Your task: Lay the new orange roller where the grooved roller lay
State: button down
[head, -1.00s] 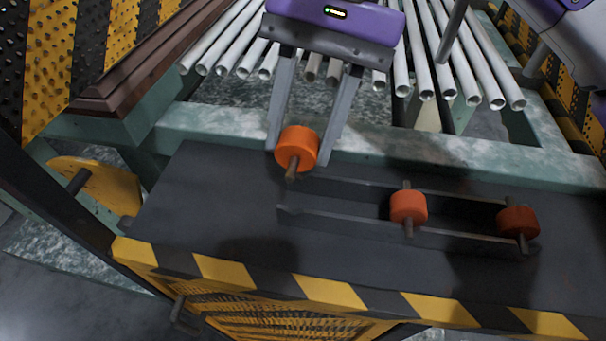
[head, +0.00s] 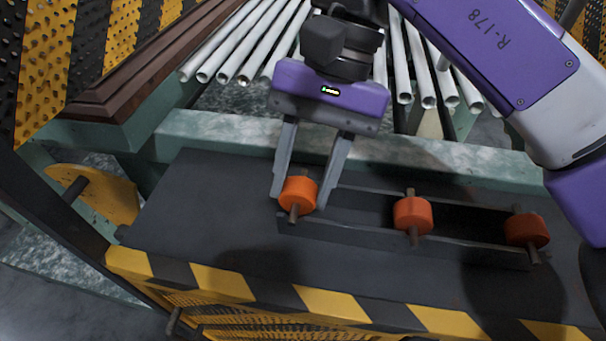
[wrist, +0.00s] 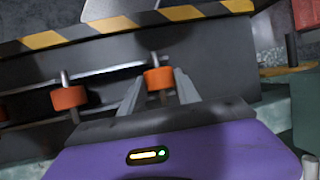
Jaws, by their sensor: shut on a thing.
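My gripper (head: 307,193) is shut on an orange roller (head: 297,191) with a thin axle. The roller is at the left end of the dark two-rail rack (head: 340,233), its axle close to the rails; I cannot tell whether it touches them. A second orange roller (head: 413,215) lies across the rails in the middle, and a third (head: 526,230) at the right end. In the wrist view the held roller (wrist: 158,79) is between the fingers, and another roller (wrist: 68,97) lies to its left. I see no grooved roller.
The rack stands on a dark bench top (head: 205,215) with a yellow-black striped front edge (head: 225,281). A yellow disc (head: 95,190) is at the left. The bench left of the rack is clear.

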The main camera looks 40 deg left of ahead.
jog(key=shift+f, duration=0.35)
jog(key=c, duration=0.9)
grip_release()
jog(key=p+v, duration=0.3)
jog(key=v, duration=1)
jog(key=shift+s+d+p, duration=0.1)
jog(key=shift+s+p, duration=0.1)
jog(key=shift+p, duration=0.15)
